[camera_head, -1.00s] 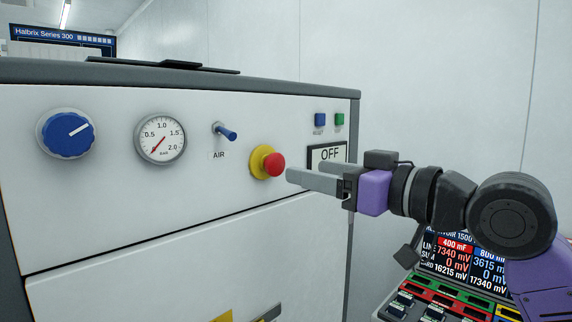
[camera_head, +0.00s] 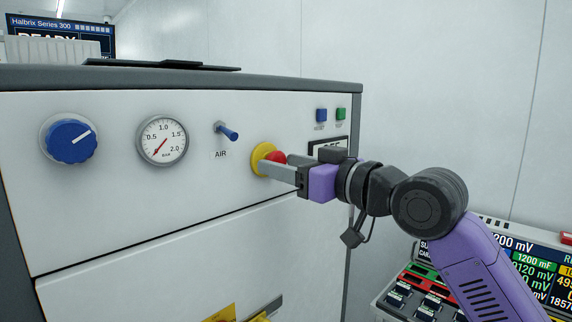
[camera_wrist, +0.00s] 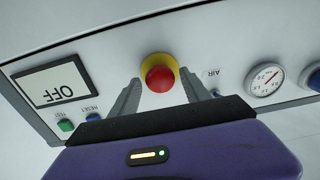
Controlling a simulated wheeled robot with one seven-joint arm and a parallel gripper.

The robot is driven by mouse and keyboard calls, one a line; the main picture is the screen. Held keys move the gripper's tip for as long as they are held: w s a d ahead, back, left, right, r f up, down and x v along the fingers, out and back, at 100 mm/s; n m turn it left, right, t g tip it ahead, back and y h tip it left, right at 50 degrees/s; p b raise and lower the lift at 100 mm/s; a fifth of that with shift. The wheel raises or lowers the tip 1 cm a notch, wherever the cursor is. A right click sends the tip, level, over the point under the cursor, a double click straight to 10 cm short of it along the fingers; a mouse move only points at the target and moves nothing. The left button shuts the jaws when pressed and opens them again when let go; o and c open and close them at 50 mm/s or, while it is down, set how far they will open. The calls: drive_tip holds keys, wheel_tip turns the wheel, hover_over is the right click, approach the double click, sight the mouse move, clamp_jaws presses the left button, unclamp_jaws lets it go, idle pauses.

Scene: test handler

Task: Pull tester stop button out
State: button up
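The stop button is a red mushroom head (camera_head: 279,158) on a yellow collar (camera_head: 259,160), on the white front panel of the tester. In the wrist view the red head (camera_wrist: 160,78) sits centred between my two fingers, with the yellow collar (camera_wrist: 162,60) behind it. My gripper (camera_head: 273,164) is open, its fingers reaching toward the panel on either side of the button. In the wrist view a gap shows between each finger and the red head. The near finger hides the lower part of the button in the head view.
Left of the button are the AIR toggle (camera_head: 228,132), a pressure gauge (camera_head: 162,141) and a blue knob (camera_head: 69,140). An OFF display (camera_wrist: 54,85) and blue and green buttons (camera_head: 341,114) are to its right. A console (camera_head: 430,290) stands at lower right.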

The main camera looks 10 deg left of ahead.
clamp_jaws()
drive_tip(key=shift+s+d+b, duration=0.35)
drive_tip(key=shift+s+d, duration=0.1)
drive_tip(key=shift+d, duration=0.15)
drive_tip(key=shift+o, duration=1.4)
unclamp_jaws()
